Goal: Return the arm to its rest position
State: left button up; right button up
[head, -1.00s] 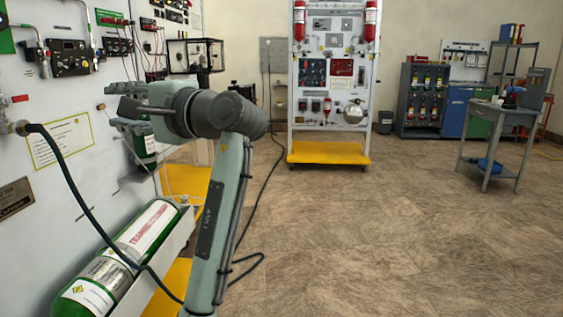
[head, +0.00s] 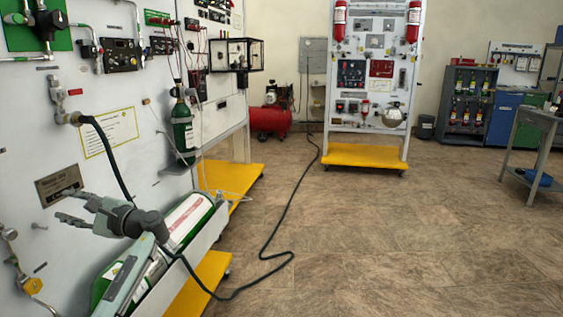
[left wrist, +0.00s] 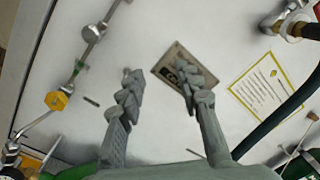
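My left gripper (head: 64,208) is at the lower left in the head view, in front of the white trainer panel (head: 50,130). Its two grey fingers point left toward the panel, below a brown nameplate (head: 60,185). In the left wrist view the fingers (left wrist: 157,82) are spread apart with nothing between them. The nameplate (left wrist: 185,78) lies beyond the right fingertip; I cannot tell the exact gap to the panel. My wrist and forearm cross in front of a green and white oxygen cylinder (head: 190,222) and hide part of it. My right gripper is not in view.
A dark hose (head: 112,160) hangs from a panel fitting (head: 70,117) and runs behind my arm. A pipe with a yellow-handled valve (head: 34,285) is at the panel's lower left. A small green bottle (head: 183,135) hangs farther along.

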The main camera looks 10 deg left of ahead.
pick_arm(q)
jog(key=w+d+f+n+t+h, duration=0.3)
jog(key=w+d+f+t+h, duration=0.4)
jog(key=w+f, duration=0.4)
jog(key=w+d+f+n+t+h, duration=0.25)
jog(key=w+d+n+h, duration=0.3)
jog(key=d+h, duration=0.35)
jog(key=s+d+f+m+g, duration=0.15)
jog(key=s+d+f, duration=0.25)
jog(key=s+f, duration=0.8)
jog(key=s+d+f+g, duration=0.3)
jog(key=s+f, duration=0.5)
jog(key=f, duration=0.8)
jog(key=s+d+f+g, duration=0.1)
jog(key=s+f, duration=0.3)
jog(key=s, duration=0.5)
jog(key=s+d+f+g+h, duration=0.1)
jog(key=s+d+f, duration=0.2)
jog(key=s, duration=0.7)
jog(key=s+d+f+g, duration=0.2)
jog(key=s+f, duration=0.5)
jog(key=s, duration=0.3)
jog(key=shift+s+d+m, duration=0.15)
jog(key=shift+m, duration=0.15)
